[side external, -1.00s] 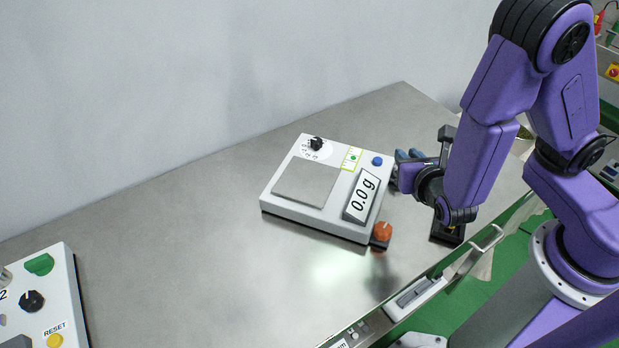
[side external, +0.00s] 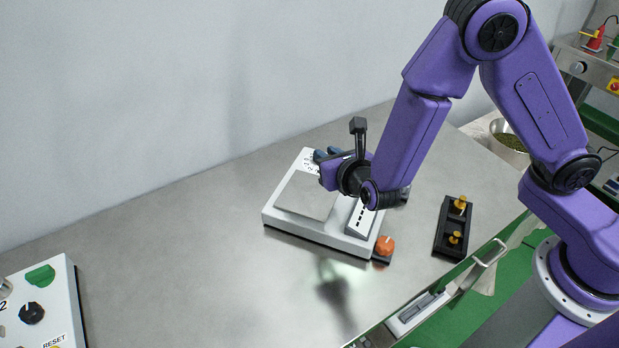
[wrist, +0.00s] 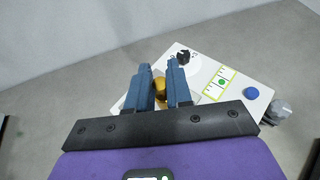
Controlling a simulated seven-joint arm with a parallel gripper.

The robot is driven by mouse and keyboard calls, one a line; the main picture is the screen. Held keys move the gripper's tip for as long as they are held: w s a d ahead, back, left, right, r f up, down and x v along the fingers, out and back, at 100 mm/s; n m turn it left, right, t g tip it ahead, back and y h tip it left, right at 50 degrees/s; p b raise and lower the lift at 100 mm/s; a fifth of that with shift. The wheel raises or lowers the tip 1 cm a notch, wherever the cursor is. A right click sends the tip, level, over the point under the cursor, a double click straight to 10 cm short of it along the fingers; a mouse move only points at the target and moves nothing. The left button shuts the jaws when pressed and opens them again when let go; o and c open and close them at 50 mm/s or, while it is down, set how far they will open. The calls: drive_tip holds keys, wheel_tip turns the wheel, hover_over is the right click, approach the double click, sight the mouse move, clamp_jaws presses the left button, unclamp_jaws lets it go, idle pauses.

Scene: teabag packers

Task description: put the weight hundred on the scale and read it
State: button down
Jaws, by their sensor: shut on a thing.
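The scale (side external: 321,232) is a white box with a grey square plate (side external: 303,197) on the bench.
A black block (side external: 446,240) with two brass weights stands right of the scale. An orange knob (side external: 385,244) sits at the scale's front right corner. A white panel (side external: 52,288) with knobs is at the far left. The bench between panel and scale is clear.

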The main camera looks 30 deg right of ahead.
hover_over(310, 193)
wheel_tip(310, 193, down, 5)
drive_tip(key=shift+s+f, duration=0.15)
drive_tip(key=shift+f, duration=1.75)
drive_tip(key=shift+f, duration=0.15)
drive_tip(key=c, duration=1)
unclamp_jaws()
